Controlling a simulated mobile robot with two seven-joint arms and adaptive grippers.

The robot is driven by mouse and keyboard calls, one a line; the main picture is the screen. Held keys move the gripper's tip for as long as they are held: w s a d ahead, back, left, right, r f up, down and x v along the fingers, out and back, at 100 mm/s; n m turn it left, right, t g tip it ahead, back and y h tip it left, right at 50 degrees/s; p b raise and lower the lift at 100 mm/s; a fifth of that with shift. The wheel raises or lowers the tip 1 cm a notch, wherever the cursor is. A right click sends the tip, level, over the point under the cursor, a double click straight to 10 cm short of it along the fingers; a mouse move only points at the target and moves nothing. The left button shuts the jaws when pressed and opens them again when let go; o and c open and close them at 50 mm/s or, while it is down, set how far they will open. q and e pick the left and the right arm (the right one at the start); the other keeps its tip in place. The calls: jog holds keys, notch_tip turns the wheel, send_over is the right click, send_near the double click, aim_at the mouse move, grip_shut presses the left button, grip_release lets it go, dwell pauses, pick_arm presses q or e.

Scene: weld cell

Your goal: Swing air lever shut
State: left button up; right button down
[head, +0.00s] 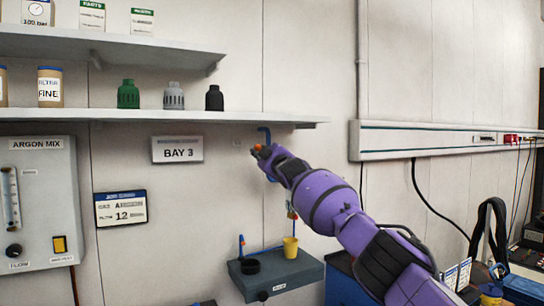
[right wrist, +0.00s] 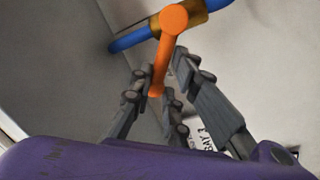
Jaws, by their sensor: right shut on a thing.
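The air lever (right wrist: 170,45) is orange, with a round hub on a brass valve body (right wrist: 200,8) in a blue pipe (right wrist: 130,40). In the right wrist view its handle points down from the hub, across the pipe's line. My right gripper (right wrist: 158,92) is shut on the handle's lower end, its fingers on both sides. In the head view the right gripper (head: 262,153) is at the wall below the shelf, with a bit of the orange lever (head: 256,148) and the blue pipe (head: 264,133) beside it. My wrist hides most of the valve. My left gripper is not in view.
A grey shelf (head: 180,116) with bottles runs above the gripper. A BAY 3 sign (head: 177,149) is on the wall to the left. A wall rail (head: 430,138) is at right.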

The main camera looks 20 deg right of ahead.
jog(key=shift+a+f+n+y, duration=0.2)
jog(key=shift+f+n+y, duration=0.35)
jog(key=shift+n, duration=0.9)
jog(key=shift+a+f+n+y, duration=0.25)
jog(key=shift+f+n, duration=0.55)
jog(key=shift+n, duration=0.7)
jog(key=shift+a+f+n+y, duration=0.15)
jog(key=shift+f+n+y, duration=0.4)
jog(key=shift+n, duration=0.9)
jog(key=shift+f, duration=0.25)
jog(key=c, duration=1.8)
grip_release()
jog(key=shift+o, duration=0.3)
jog(key=shift+a+r, duration=0.1)
jog(key=shift+r, duration=0.05)
jog(key=s+d+f, duration=0.1)
jog(key=s+f, duration=0.1)
jog(key=s, duration=1)
jog(key=shift+f, duration=0.15)
